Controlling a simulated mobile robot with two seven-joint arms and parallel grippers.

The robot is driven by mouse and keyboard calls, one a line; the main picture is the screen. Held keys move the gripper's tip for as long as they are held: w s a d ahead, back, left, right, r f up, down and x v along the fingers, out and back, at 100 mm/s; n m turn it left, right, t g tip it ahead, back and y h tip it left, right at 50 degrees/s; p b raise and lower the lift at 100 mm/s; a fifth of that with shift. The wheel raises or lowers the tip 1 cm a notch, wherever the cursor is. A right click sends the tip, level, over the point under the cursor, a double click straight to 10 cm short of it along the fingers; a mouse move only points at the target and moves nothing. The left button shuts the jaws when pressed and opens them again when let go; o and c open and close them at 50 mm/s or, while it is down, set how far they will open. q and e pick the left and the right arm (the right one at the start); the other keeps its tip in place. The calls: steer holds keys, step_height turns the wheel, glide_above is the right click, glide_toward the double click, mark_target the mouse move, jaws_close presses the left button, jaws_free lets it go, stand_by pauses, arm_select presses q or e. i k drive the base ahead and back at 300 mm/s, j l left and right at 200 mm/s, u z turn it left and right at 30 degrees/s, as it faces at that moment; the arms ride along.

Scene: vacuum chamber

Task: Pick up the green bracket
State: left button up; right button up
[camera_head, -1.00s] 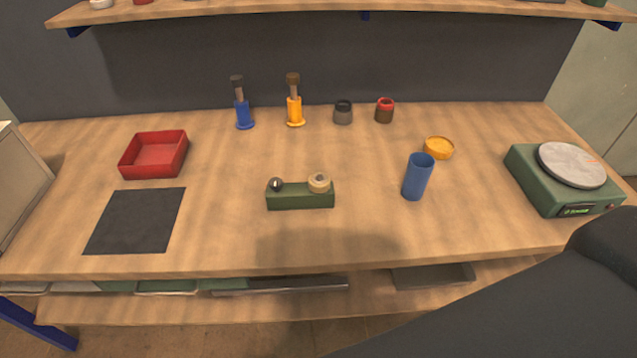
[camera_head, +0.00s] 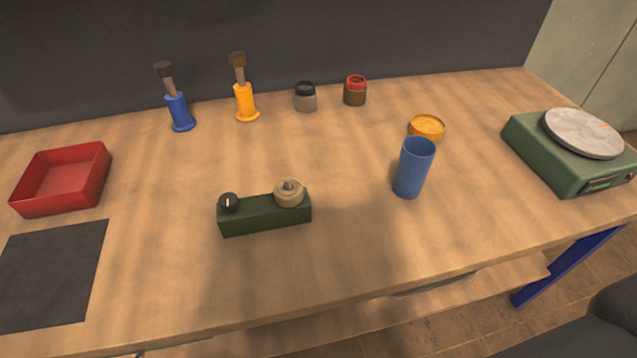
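The green bracket (camera_head: 265,214) is a dark green block lying near the middle of the wooden table. A small black ball-like knob (camera_head: 229,202) sits at its left end and a beige ring-shaped part (camera_head: 289,191) at its right end. Nothing is holding the bracket. Neither of my grippers shows in the head view. A dark part of my own body fills the lower right corner.
A blue cup (camera_head: 413,168) stands right of the bracket, with an orange dish (camera_head: 427,127) behind it. A green scale (camera_head: 575,160) is at the right. A red tray (camera_head: 62,179) and black mat (camera_head: 50,274) lie left. Table in front of the bracket is clear.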

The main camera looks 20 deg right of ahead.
mark_target(253, 214)
steer(key=i, duration=0.15)
steer(key=k+l, duration=0.3)
steer(key=k, duration=0.15)
steer(key=k+l, duration=0.25)
steer(key=k, duration=0.2)
steer(key=z, duration=0.05)
